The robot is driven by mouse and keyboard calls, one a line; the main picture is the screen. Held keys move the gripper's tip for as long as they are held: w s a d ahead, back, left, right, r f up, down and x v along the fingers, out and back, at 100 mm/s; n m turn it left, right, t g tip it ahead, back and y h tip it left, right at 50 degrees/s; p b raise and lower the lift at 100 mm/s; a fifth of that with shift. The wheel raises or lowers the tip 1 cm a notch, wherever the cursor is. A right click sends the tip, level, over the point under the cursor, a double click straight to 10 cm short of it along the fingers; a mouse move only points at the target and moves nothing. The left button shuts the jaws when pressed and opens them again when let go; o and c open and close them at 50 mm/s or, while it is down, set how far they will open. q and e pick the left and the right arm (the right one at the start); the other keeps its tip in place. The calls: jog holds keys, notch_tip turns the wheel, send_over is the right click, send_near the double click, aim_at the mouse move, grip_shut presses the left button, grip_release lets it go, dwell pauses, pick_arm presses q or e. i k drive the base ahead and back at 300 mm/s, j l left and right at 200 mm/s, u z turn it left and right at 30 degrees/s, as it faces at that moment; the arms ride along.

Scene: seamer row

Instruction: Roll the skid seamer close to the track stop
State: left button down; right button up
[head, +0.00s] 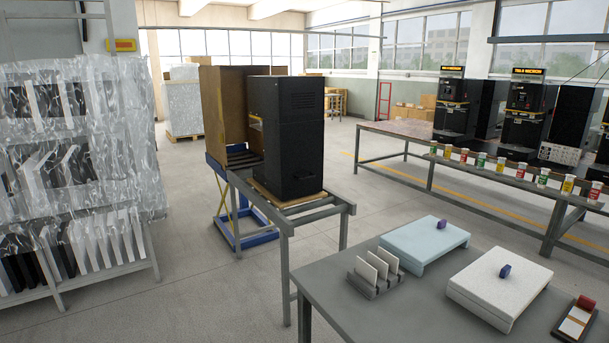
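A tall black cabinet-like machine, which I take for the skid seamer (301,140), stands upright on a thin wooden skid (262,190). The skid rests on a raised grey metal track (258,206). A crossbar (318,217) spans the near end of the track; I cannot tell whether it is the track stop. A short stretch of bare track shows between the skid and this crossbar. The machine hides part of the track behind it. Neither of my grippers is in view.
A brown open crate (222,115) stands behind the machine above a blue lift (262,238). A grey table (345,305) with two pale slabs is at the front right. A plastic-wrapped rack (75,150) stands left. A long bench (400,132) with black machines is right. Floor between is clear.

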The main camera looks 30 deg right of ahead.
aim_at(289, 109)
jog(key=i, duration=0.75)
jog(key=i+j+z, duration=0.15)
jog(key=i, duration=1.4)
jog(key=i+l+z, duration=0.1)
jog(key=i+z, duration=0.55)
jog(key=i+j+z, duration=0.2)
jog(key=i+z, duration=0.15)
jog(key=i, duration=0.15)
jog(key=i+l+z, duration=0.1)
jog(key=i+l, duration=0.25)
jog(key=i+l+z, duration=0.15)
jog(key=i+l, duration=0.15)
jog(key=i, duration=0.2)
